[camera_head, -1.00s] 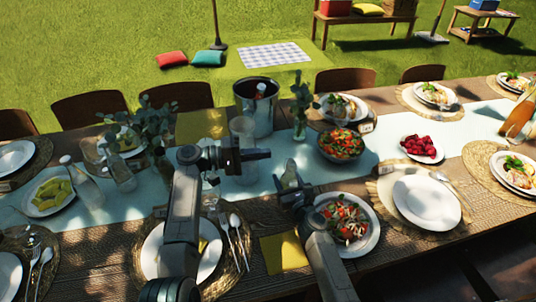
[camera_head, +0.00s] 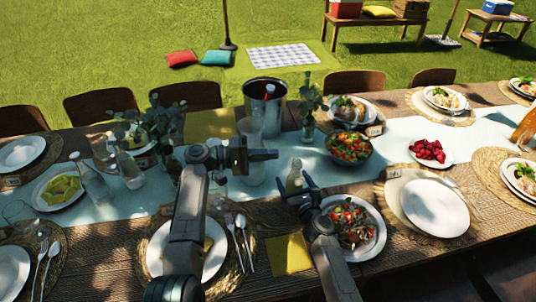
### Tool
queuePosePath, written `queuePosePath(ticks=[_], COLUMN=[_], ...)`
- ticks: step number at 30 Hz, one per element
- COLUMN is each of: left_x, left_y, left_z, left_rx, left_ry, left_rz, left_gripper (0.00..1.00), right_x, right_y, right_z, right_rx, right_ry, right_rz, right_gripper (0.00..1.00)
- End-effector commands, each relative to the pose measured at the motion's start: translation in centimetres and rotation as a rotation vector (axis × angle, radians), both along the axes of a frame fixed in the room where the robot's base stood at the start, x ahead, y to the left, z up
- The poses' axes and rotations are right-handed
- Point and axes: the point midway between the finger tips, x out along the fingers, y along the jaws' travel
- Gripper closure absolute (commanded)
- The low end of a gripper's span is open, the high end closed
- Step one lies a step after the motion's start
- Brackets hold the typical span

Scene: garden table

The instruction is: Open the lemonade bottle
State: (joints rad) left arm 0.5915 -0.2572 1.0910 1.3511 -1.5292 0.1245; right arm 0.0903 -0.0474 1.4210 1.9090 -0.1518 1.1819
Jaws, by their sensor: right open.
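A small clear bottle (camera_head: 294,176) with a pale top stands upright on the table runner. Its lower part is partly hidden by my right gripper; I cannot tell for sure that it is the lemonade bottle. My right gripper (camera_head: 305,191) is open right in front of it; I cannot tell whether it touches the bottle. My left gripper (camera_head: 272,155) is higher, left of the bottle top and pointing right. Its fingers show edge-on, so I cannot tell whether they are open. Two more clear bottles stand at left, one (camera_head: 91,181) and another (camera_head: 129,170).
A metal bucket (camera_head: 265,101) and a glass pitcher (camera_head: 250,140) stand behind the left gripper. A salad bowl (camera_head: 349,159) is behind right. A plate of salad (camera_head: 371,244) sits beside the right gripper. An orange bottle (camera_head: 525,130) is at far right.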

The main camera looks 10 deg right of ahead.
Motion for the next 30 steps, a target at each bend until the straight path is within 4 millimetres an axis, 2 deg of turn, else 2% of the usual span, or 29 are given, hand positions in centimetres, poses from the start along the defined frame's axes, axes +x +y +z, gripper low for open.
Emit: queuePosePath(ticks=[4, 8, 15, 21, 25, 30], left_x=[0.0, 0.0, 0.0, 0.0, 0.0, 0.0], left_y=[0.0, 0.0, 0.0, 0.0, 0.0, 0.0], left_z=[0.0, 0.1, 0.0, -0.4, -0.5, -0.5], left_rx=[0.0, 0.0, 0.0, 0.0, 0.0, 0.0], left_ry=[0.0, 0.0, 0.0, 0.0, 0.0, 0.0], left_rz=[0.0, 0.0, 0.0, 0.0, 0.0, 0.0], left_gripper=[1.0, 1.0, 1.0, 1.0, 1.0, 1.0], right_x=[-0.2, -1.5, -6.1, -9.3, -10.3, -10.7], right_y=[0.0, -0.2, -0.9, -1.4, -1.5, -1.6], right_z=[0.0, 0.0, -0.1, -0.2, -0.1, 0.0], right_rx=[0.0, 0.0, -0.002, -0.001, 0.0, 0.0], right_ry=[-0.001, 0.0, 0.002, 0.001, 0.0, 0.0], right_rz=[0.0, 0.0, 0.0, 0.0, 0.0, 0.0], right_gripper=[0.24, 0.24, 0.24, 0.24, 0.24, 0.24])
